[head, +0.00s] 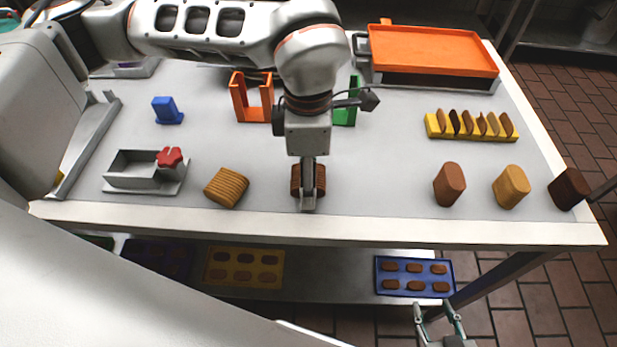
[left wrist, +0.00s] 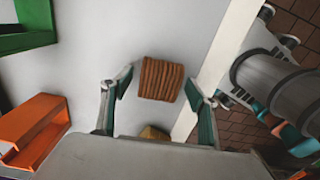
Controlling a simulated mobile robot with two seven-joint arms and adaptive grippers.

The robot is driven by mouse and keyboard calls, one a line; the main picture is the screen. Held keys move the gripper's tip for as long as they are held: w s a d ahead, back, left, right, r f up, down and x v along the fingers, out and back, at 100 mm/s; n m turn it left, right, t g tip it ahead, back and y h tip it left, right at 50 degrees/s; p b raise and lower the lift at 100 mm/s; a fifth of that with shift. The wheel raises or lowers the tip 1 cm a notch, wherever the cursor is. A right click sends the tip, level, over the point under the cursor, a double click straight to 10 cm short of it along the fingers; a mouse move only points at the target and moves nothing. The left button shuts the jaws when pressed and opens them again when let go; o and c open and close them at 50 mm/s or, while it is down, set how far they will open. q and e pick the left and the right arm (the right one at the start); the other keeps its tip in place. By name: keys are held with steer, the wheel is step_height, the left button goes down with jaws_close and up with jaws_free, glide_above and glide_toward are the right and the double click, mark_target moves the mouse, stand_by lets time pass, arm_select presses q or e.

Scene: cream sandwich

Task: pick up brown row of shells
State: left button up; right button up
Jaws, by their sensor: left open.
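The brown row of shells (head: 320,181) sits upright on the table near its front edge, partly hidden in the head view by my left gripper (head: 308,192). In the left wrist view the brown row (left wrist: 161,79) shows its ridged top just beyond and between the two spread fingertips. My left gripper is open above it, and nothing is held. A tan row of shells (head: 227,187) lies to its left and also shows at the bottom of the left wrist view (left wrist: 154,132). My right gripper (head: 436,311) is open and empty, below the table's front edge.
Brown (head: 449,184), tan (head: 511,186) and dark (head: 569,188) blocks stand at the front right. A yellow holder (head: 470,134) carries several shells behind them. A grey box (head: 140,172) is at left. An orange tray (head: 430,50) is at the back. Shelf trays (head: 414,276) lie below.

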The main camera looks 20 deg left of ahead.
arm_select(q)
steer(key=c, duration=1)
steer(key=shift+c, duration=1)
steer(key=shift+r, duration=0.15)
